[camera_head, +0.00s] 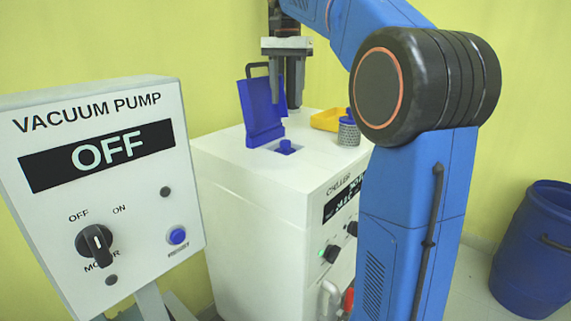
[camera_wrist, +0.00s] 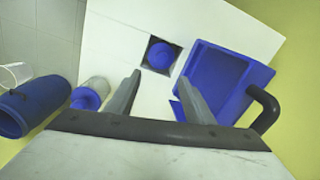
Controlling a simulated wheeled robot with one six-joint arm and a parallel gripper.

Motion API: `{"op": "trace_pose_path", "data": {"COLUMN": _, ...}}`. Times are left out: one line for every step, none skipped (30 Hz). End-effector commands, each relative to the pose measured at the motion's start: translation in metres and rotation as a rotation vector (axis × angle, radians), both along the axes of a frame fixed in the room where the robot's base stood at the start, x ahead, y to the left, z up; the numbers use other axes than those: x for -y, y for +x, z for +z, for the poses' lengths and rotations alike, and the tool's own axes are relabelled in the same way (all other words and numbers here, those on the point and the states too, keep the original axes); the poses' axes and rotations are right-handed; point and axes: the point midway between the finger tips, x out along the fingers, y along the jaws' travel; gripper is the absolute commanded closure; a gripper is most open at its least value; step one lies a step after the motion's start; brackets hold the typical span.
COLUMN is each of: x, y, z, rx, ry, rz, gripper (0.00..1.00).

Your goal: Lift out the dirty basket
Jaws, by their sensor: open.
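The white chiller (camera_head: 240,165) has a square opening in its top, with the blue lid (camera_head: 261,112) standing open behind it. A blue knob-like top (camera_head: 286,147) shows inside the opening; I take it to be the dirty basket, but its body is hidden. It also shows as a round blue top (camera_wrist: 162,55) in the wrist view. My gripper (camera_head: 285,104) points down above the chiller, close to the lid. Its fingers (camera_wrist: 159,76) are apart with nothing between them, and it is clear of the blue top.
A mesh basket (camera_head: 348,133) with a blue top stands on the chiller's right side, beside a yellow tray (camera_head: 326,120). The lid has a black handle (camera_wrist: 264,110). The vacuum pump panel (camera_head: 100,190) reads OFF at left. A blue barrel (camera_head: 537,250) stands at right.

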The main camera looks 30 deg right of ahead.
Motion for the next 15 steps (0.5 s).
{"op": "trace_pose_path", "data": {"x": 0.000, "y": -0.001, "z": -0.009, "rx": -0.001, "ry": 0.000, "rz": 0.000, "gripper": 0.52}}
{"op": "trace_pose_path", "data": {"x": 0.000, "y": -0.001, "z": -0.015, "rx": -0.002, "ry": 0.001, "rz": 0.000, "gripper": 0.52}}
{"op": "trace_pose_path", "data": {"x": 0.000, "y": -0.001, "z": -0.022, "rx": -0.002, "ry": 0.001, "rz": 0.000, "gripper": 0.52}}
{"op": "trace_pose_path", "data": {"x": 0.000, "y": -0.001, "z": -0.027, "rx": -0.003, "ry": 0.000, "rz": 0.000, "gripper": 0.52}}
{"op": "trace_pose_path", "data": {"x": 0.000, "y": -0.001, "z": -0.033, "rx": -0.001, "ry": 0.000, "rz": 0.000, "gripper": 0.52}}
{"op": "trace_pose_path", "data": {"x": 0.000, "y": -0.001, "z": -0.040, "rx": -0.003, "ry": 0.000, "rz": 0.001, "gripper": 0.52}}
{"op": "trace_pose_path", "data": {"x": 0.000, "y": -0.001, "z": -0.044, "rx": -0.001, "ry": 0.000, "rz": 0.001, "gripper": 0.52}}
{"op": "trace_pose_path", "data": {"x": 0.000, "y": -0.001, "z": -0.049, "rx": -0.001, "ry": 0.000, "rz": 0.001, "gripper": 0.52}}
{"op": "trace_pose_path", "data": {"x": -0.001, "y": -0.001, "z": -0.054, "rx": -0.001, "ry": 0.000, "rz": 0.001, "gripper": 0.52}}
{"op": "trace_pose_path", "data": {"x": -0.001, "y": -0.001, "z": -0.058, "rx": 0.000, "ry": 0.000, "rz": 0.001, "gripper": 0.52}}
{"op": "trace_pose_path", "data": {"x": -0.001, "y": -0.001, "z": -0.061, "rx": 0.000, "ry": 0.000, "rz": 0.001, "gripper": 0.52}}
{"op": "trace_pose_path", "data": {"x": -0.001, "y": -0.001, "z": -0.065, "rx": 0.000, "ry": 0.000, "rz": 0.001, "gripper": 0.52}}
{"op": "trace_pose_path", "data": {"x": 0.000, "y": -0.001, "z": -0.067, "rx": 0.000, "ry": 0.000, "rz": 0.001, "gripper": 0.52}}
{"op": "trace_pose_path", "data": {"x": -0.001, "y": -0.001, "z": -0.069, "rx": 0.000, "ry": 0.000, "rz": 0.001, "gripper": 0.52}}
{"op": "trace_pose_path", "data": {"x": -0.001, "y": 0.000, "z": -0.070, "rx": 0.000, "ry": 0.000, "rz": 0.001, "gripper": 0.52}}
